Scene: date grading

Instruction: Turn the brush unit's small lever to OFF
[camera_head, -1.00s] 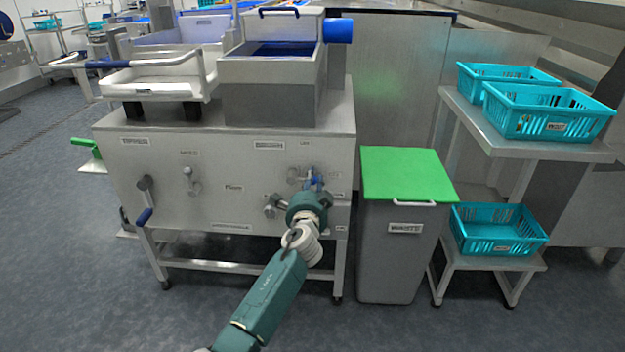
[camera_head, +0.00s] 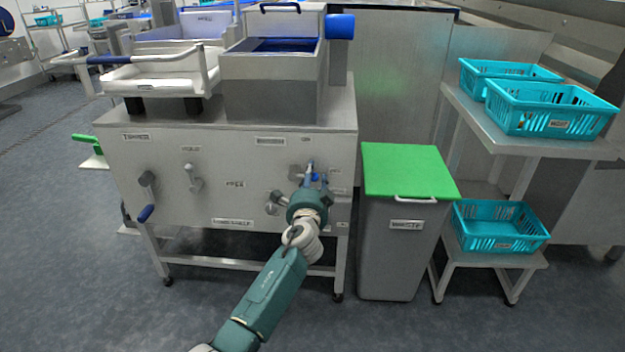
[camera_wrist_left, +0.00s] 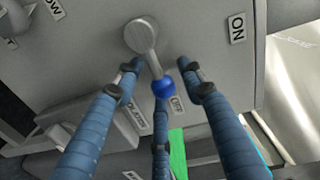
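The small lever shows in the left wrist view, with a round grey pivot (camera_wrist_left: 141,36) and a short arm ending in a blue knob (camera_wrist_left: 164,88). The knob lies beside the OFF label (camera_wrist_left: 176,104); the ON label (camera_wrist_left: 237,27) is to the upper right. My left gripper (camera_wrist_left: 160,73) has its blue fingers spread around the knob, two on either side and one below. The lower finger overlaps the knob's edge in view; I cannot tell whether it touches. In the head view, my left gripper (camera_head: 314,178) is at the right of the steel front panel (camera_head: 230,160) and largely hides the lever. My right gripper is out of view.
A grey bin with a green lid (camera_head: 405,170) stands close to the right. Teal crates (camera_head: 550,110) are on the steel table beyond.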

